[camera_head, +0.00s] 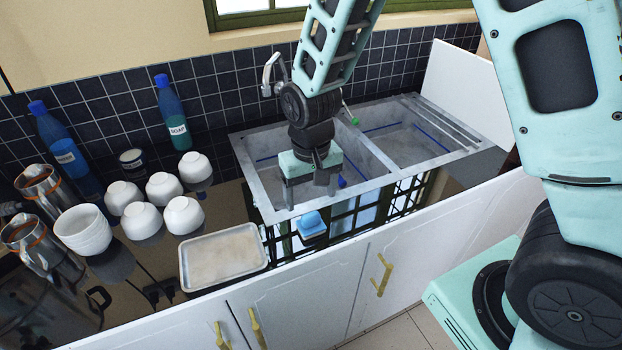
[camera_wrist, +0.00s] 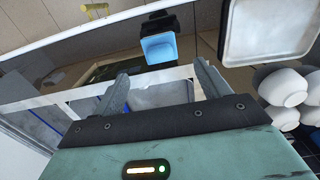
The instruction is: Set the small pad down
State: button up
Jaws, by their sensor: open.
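The small pad (camera_head: 311,223) is light blue on top with a darker blue side. It appears to rest on the glossy dark counter, between the sink's front rim and the counter's front edge. In the wrist view the pad (camera_wrist: 160,48) lies just beyond the fingertips, with a dark patch beside it. My gripper (camera_head: 311,193) is above the front rim of the left sink basin, pointing down. Its fingers are apart with nothing between them, and it also shows in the wrist view (camera_wrist: 161,72). The gripper and pad look apart.
The metal sink (camera_head: 262,190) has two basins. A pale rectangular tray (camera_head: 265,262) lies left of the pad. Several white bowls (camera_head: 183,214), metal jugs (camera_head: 38,190) and blue soap bottles (camera_head: 172,110) stand further left. The counter's front edge is close to the pad.

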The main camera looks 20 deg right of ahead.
aim_at(311, 215)
jog(key=s+a+r+n, duration=0.3)
jog(key=s+r, duration=0.3)
jog(key=s, duration=0.4)
jog(key=s+a+r+n, duration=0.3)
jog(key=s+r, duration=0.3)
jog(key=s, duration=0.4)
jog(key=shift+a+n+y, duration=0.15)
jog(key=shift+n+y, duration=0.15)
jog(key=shift+n, duration=0.6)
